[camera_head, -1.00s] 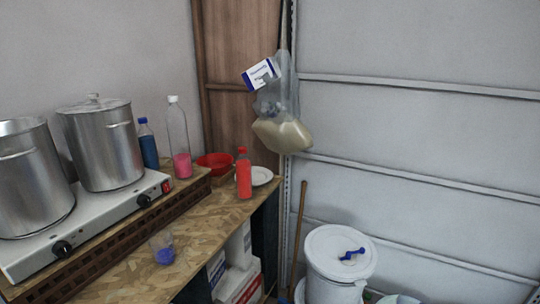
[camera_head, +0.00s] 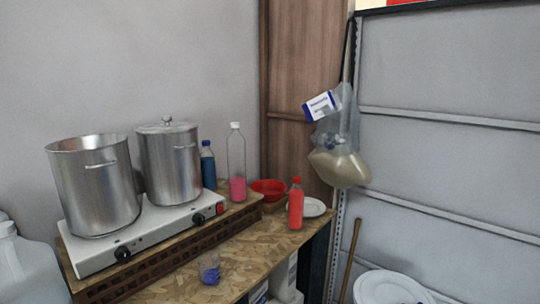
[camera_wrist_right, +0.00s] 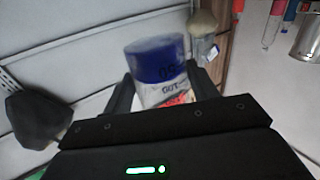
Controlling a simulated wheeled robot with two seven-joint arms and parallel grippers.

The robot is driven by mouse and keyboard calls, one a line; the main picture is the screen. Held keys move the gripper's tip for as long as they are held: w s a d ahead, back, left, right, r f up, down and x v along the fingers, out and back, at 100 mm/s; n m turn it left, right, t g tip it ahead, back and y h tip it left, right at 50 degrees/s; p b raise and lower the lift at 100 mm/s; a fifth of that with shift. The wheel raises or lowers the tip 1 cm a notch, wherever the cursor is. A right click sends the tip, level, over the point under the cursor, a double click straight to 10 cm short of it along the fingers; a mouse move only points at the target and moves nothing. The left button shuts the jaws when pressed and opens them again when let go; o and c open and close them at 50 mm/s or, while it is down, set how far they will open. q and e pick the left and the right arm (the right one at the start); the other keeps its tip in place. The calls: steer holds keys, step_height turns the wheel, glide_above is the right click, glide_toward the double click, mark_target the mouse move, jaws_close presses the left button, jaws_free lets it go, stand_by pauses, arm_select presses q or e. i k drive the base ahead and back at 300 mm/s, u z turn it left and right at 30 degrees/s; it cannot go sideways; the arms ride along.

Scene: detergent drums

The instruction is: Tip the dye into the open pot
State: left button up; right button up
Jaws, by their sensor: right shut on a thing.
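The open pot (camera_head: 98,190) is a tall steel pot without a lid, at the left on the white hotplate. Its inside is hidden below the rim. A small clear cup (camera_head: 209,270) with blue-violet stuff in it stands on the wooden table in front; I cannot tell whether this is the dye. In the right wrist view my right gripper (camera_wrist_right: 162,84) is shut on a white container with a blue top (camera_wrist_right: 158,62) and a printed label, roughly upright in that picture. What it contains is hidden. Neither gripper shows in the head view.
A lidded steel pot (camera_head: 170,162) stands right of the open one. A blue bottle (camera_head: 208,165), a clear bottle with pink liquid (camera_head: 237,165), a red bowl (camera_head: 269,189) and a red bottle (camera_head: 296,205) stand beyond. A white jug (camera_head: 25,270) is at lower left.

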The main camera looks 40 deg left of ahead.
mark_target(93, 176)
steer(key=i, duration=0.6)
steer(key=u, duration=3.95)
